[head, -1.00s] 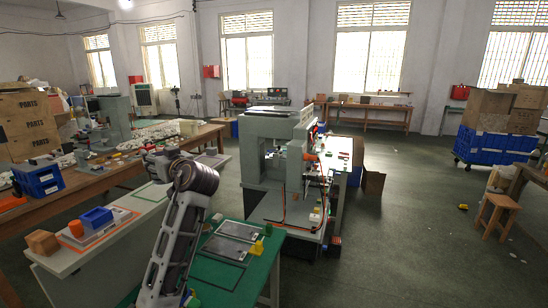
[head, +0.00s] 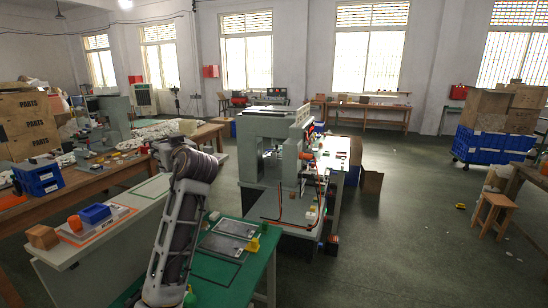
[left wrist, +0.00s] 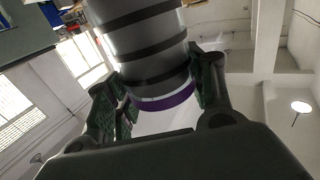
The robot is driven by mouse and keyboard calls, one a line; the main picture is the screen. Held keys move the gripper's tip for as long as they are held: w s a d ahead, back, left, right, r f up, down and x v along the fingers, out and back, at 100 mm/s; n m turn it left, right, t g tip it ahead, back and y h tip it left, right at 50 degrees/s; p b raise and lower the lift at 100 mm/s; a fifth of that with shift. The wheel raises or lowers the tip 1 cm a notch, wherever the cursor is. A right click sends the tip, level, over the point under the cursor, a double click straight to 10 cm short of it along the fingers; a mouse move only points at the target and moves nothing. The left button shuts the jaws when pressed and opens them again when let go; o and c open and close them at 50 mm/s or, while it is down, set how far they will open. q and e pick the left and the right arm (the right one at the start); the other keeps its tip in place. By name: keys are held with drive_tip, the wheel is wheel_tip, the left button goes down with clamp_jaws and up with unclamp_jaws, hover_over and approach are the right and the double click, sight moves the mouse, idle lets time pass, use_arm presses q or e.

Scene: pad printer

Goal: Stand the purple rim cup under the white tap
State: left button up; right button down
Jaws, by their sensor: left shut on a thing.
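A purple rim (left wrist: 165,102) shows between the fingers of my left gripper (left wrist: 162,98) in the left wrist view. The gripper is shut on the purple rim cup. A pale surface shows just below the rim. A wide grey cylinder with dark bands (left wrist: 145,45) rises above it; I cannot tell whether it belongs to the cup or lies behind it. In the head view my left arm covers the front left, and the cup cannot be made out there. I cannot pick out the white tap in either view. My right gripper is not in view.
A green table (head: 205,268) with grey plates (head: 236,228) and a yellow piece (head: 253,245) lies beside my arm. A pale bench (head: 125,232) holds a blue bin (head: 95,214) and a wooden block (head: 42,237). The pad printer (head: 265,150) stands beyond.

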use_arm(q)
drive_tip(key=shift+s+d+r+m+t+h, duration=2.25)
drive_tip(key=shift+d+r+m+h, duration=1.55)
drive_tip(key=shift+d+r+h, duration=1.9)
drive_tip(key=s+f, duration=0.4)
drive_tip(key=f, duration=1.3)
drive_tip(key=s+a+f, duration=0.1)
drive_tip(key=s+f, duration=0.2)
drive_tip(key=f, duration=1.4)
drive_tip(key=s+f, duration=0.4)
drive_tip(key=f, duration=1.3)
drive_tip(key=shift+s+a+m, duration=0.3)
drive_tip(key=shift+s, duration=0.05)
